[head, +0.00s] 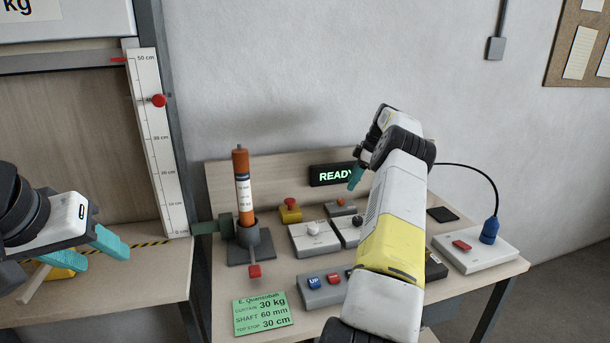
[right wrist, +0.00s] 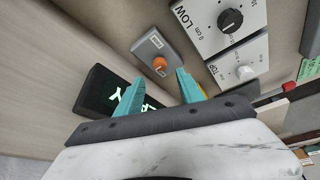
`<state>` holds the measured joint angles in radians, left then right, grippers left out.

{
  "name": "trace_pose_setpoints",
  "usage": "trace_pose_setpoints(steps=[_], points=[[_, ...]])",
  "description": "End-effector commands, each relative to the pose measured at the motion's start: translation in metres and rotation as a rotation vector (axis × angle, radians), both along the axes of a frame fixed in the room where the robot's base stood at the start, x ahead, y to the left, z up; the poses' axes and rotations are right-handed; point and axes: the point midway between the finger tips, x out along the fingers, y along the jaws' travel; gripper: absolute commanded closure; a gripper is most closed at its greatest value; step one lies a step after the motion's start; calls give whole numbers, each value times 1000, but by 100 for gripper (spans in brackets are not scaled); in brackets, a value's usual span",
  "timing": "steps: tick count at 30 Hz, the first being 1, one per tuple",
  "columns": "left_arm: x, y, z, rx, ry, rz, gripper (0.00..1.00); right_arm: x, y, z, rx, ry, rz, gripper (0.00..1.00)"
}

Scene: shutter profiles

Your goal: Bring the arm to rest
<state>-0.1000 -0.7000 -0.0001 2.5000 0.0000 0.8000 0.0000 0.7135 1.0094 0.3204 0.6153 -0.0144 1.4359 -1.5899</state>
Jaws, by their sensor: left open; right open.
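My right arm reaches over the control bench (head: 225,290) from the front right. Its right gripper (head: 356,178) hangs in front of the lit READY display (head: 330,174), above the back of the bench. In the right wrist view the right gripper (right wrist: 160,90) has its teal fingers apart with nothing between them. The READY display (right wrist: 118,95) and a small grey box with an orange knob (right wrist: 158,64) lie beyond the fingers. My left gripper (head: 104,251) is open and empty at the left, over the lower wooden table.
An orange cylinder (head: 242,185) stands upright in a grey holder (head: 252,245). Several control boxes surround my right arm, including one with a white knob (head: 313,229). A white box with a blue plug (head: 489,231) is at the right. A green card (head: 262,314) lies front left.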

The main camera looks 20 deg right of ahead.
Motion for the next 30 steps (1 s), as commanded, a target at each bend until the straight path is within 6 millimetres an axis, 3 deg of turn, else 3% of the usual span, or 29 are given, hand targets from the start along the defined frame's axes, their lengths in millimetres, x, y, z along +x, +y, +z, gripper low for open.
trace_pose_setpoints(steps=[5, 8, 12, 16, 20, 24, 30], points=[[0, 0, 0, 0, 0, 0, 51, 1, 4, 5, -4, 0, -1, 55], [0, 0, 0, 0, 0, 0, 51, 5, 24, 28, -16, 4, -14, 55], [0, 0, 0, 0, 0, 0, 51, 5, 80, 83, -49, 18, -68, 55], [0, 0, 0, 0, 0, 0, 51, -13, 140, 136, -80, 24, -154, 55], [0, 0, 0, 0, 0, 0, 51, -46, 195, 178, -96, 18, -254, 55], [0, 0, 0, 0, 0, 0, 51, -96, 246, 211, -93, 1, -372, 55], [0, 0, 0, 0, 0, 0, 51, -184, 303, 231, -42, -34, -552, 55]])
